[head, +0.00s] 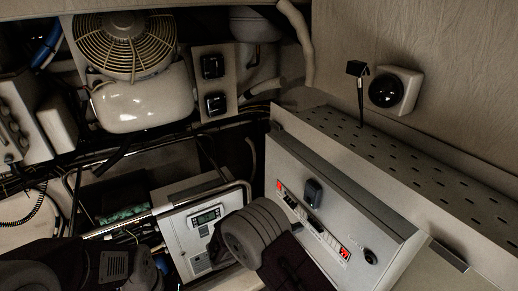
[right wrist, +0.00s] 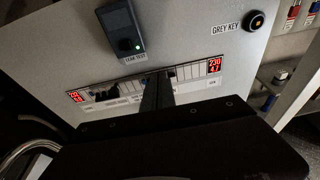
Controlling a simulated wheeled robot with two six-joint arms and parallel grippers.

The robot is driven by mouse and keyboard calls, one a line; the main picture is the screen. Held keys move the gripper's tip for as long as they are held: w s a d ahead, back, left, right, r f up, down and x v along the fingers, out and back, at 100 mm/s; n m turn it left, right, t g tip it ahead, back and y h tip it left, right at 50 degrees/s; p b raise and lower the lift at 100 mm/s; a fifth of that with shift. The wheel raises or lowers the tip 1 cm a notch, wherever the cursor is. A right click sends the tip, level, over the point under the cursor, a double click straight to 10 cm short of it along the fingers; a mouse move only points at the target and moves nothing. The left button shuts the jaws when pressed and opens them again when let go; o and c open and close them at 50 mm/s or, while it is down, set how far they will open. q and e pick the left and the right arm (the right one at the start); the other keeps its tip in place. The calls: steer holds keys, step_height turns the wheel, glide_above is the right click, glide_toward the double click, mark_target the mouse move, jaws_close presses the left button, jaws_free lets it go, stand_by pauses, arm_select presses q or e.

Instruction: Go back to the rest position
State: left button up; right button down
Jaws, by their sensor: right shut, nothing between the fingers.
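My right gripper (right wrist: 158,92) shows in the right wrist view with its two dark fingers together and nothing between them. The fingers overlap the lower row of switches on the grey control panel (right wrist: 190,45); I cannot tell whether they touch it. In the head view my right arm and dark gripper body cover the lower left of the same panel (head: 330,190), and the fingertips cannot be made out. My left arm shows at the bottom left of the head view; its gripper is not seen.
The panel carries red displays (right wrist: 215,66), a LEAK TEST unit (right wrist: 122,28) and a GREY KEY switch (right wrist: 256,20). A perforated ledge (head: 400,160) runs behind it. A white meter box (head: 205,225), a fan (head: 122,42) and a white tank (head: 145,98) stand left.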

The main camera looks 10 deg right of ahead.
steer(key=s+d+f+m+g+y+b, duration=0.1)
steer(key=s+f+m+g+y+b, duration=0.4)
steer(key=s+f+b, duration=0.4)
steer(key=s+d+f+m+g+y+b, duration=0.2)
steer(key=s+f+m+g+y+b, duration=0.15)
steer(key=s+f+m+b, duration=0.55)
steer(key=w+a+f+m+t+y+b, duration=0.1)
steer(key=a+f+m+t+y+b, duration=0.2)
steer(key=f+m+y, duration=0.3)
steer(key=a+m+t, duration=0.1)
steer(key=m, duration=0.1)
steer(key=shift+w+a+m, duration=0.15)
steer(key=shift+w+m, duration=0.05)
steer(key=shift+m, duration=0.1)
steer(key=shift+d+f, duration=0.15)
steer(key=shift+d, duration=0.05)
